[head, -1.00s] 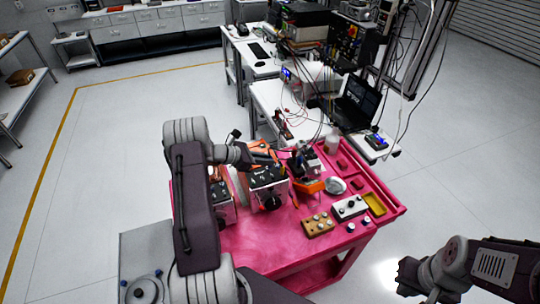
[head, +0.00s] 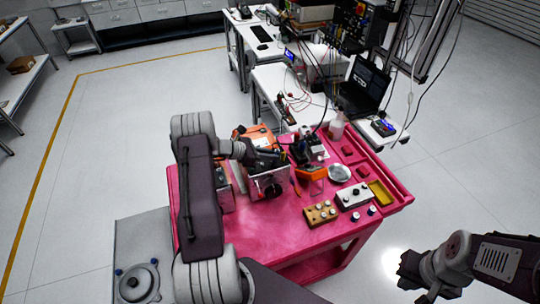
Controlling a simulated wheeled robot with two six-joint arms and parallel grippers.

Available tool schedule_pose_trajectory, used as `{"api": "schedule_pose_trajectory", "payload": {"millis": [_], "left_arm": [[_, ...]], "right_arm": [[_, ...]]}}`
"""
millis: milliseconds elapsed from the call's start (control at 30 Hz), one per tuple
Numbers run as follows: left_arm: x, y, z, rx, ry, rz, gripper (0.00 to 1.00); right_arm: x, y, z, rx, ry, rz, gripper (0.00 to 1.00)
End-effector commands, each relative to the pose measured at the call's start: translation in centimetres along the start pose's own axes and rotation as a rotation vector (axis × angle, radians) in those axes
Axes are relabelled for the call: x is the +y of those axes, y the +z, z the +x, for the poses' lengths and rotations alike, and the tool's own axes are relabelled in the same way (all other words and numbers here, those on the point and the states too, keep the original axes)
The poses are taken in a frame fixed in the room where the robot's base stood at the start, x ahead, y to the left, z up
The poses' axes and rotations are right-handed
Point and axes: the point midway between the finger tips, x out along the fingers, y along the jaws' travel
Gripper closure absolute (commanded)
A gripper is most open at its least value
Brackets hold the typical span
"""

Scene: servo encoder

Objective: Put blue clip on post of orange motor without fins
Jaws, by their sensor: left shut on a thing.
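My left gripper (head: 276,157) is over the back of a silver box unit (head: 268,187) on the pink cart. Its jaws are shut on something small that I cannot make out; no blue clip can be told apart. An orange motor-like body (head: 256,135) stands just behind my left gripper, partly covered by my arm. Its post and whether it has fins are not clear. Another orange part (head: 312,173) sits to the right of the silver unit. My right gripper (head: 412,276) is at the lower right, off the cart; its jaws are unclear.
The pink cart (head: 275,235) is bare along its front. A tan knobbed block (head: 320,213), a white control box (head: 354,196), a yellow tray (head: 380,193) and a round metal dish (head: 340,173) lie at its right. A white bench (head: 285,85) with a laptop stands behind.

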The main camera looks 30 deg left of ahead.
Motion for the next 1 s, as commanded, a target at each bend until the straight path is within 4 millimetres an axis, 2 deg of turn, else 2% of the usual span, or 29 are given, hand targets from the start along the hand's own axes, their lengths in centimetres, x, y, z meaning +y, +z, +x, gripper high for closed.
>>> {"api": "schedule_pose_trajectory", "payload": {"millis": [1000], "left_arm": [[0.17, 0.05, 0.11, 0.002, 0.001, 0.0, 1.0]], "right_arm": [[0.01, 0.05, 0.43, 0.0, 0.0, 0.0, 1.0]]}}
